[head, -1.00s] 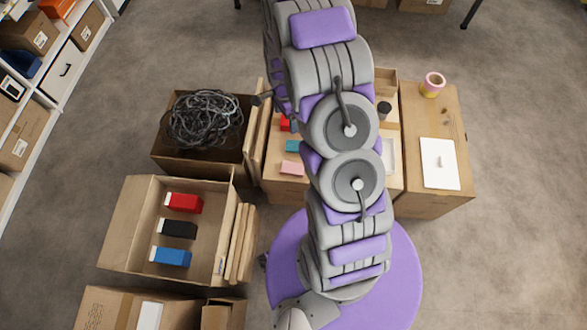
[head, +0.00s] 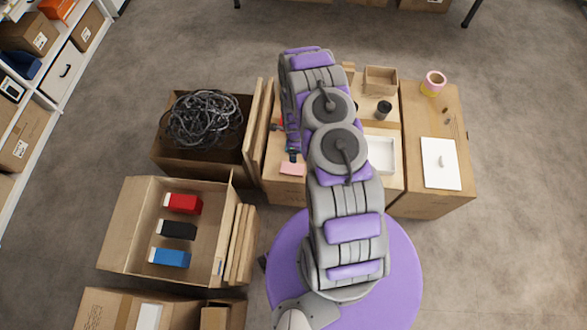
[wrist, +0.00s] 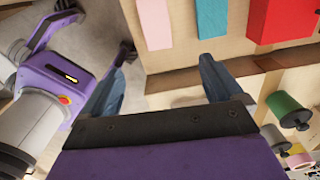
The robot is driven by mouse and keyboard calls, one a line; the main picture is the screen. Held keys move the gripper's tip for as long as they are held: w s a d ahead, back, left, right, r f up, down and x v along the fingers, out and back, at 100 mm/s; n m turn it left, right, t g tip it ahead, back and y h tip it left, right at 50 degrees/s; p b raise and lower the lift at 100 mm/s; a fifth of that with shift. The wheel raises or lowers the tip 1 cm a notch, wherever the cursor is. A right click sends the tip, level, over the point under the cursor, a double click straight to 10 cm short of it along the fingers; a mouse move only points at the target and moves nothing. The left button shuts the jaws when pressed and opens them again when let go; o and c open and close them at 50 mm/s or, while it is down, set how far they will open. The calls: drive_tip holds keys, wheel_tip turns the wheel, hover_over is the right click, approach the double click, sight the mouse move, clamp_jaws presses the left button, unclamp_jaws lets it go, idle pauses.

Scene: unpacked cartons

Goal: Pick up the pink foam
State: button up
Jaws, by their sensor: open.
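The pink foam (head: 292,169) is a small flat block on the cardboard surface behind my base, near that surface's left front part. In the wrist view the pink foam (wrist: 154,24) lies at the top, just beyond the gap between my fingertips. My gripper (wrist: 166,58) is open, with two dark blue-grey fingers apart and nothing between them. In the head view my gripper (head: 292,155) shows as a dark tip close to the foam's far edge. I cannot tell its height above the foam.
A teal block (wrist: 213,18) and a red block (wrist: 283,20) lie in a row beside the foam. A green roll (wrist: 288,108) shows at the right. An open carton (head: 140,225) with red, black and blue boxes stands left. A cable-filled carton (head: 165,155) stands behind it.

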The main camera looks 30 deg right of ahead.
wheel_tip(320, 180, down, 4)
drive_tip(key=a+r, duration=0.1)
drive_tip(key=b, duration=0.3)
hover_over(294, 168)
drive_tip(key=f, duration=0.8)
drive_tip(key=shift+s+d+f, duration=0.1)
drive_tip(key=shift+d+f, duration=0.2)
drive_tip(key=shift+f, duration=0.05)
drive_tip(key=shift+a+f, duration=0.45)
drive_tip(key=shift+f, duration=0.15)
wheel_tip(294, 168, down, 4)
drive_tip(key=shift+d+r+b, duration=0.1)
drive_tip(key=shift+r+b, duration=0.1)
drive_tip(key=shift+b, duration=0.7)
drive_tip(key=shift+d+f, duration=0.15)
drive_tip(key=shift+f, duration=0.45)
drive_tip(key=shift+a+r, duration=0.1)
drive_tip(key=shift+a, duration=0.1)
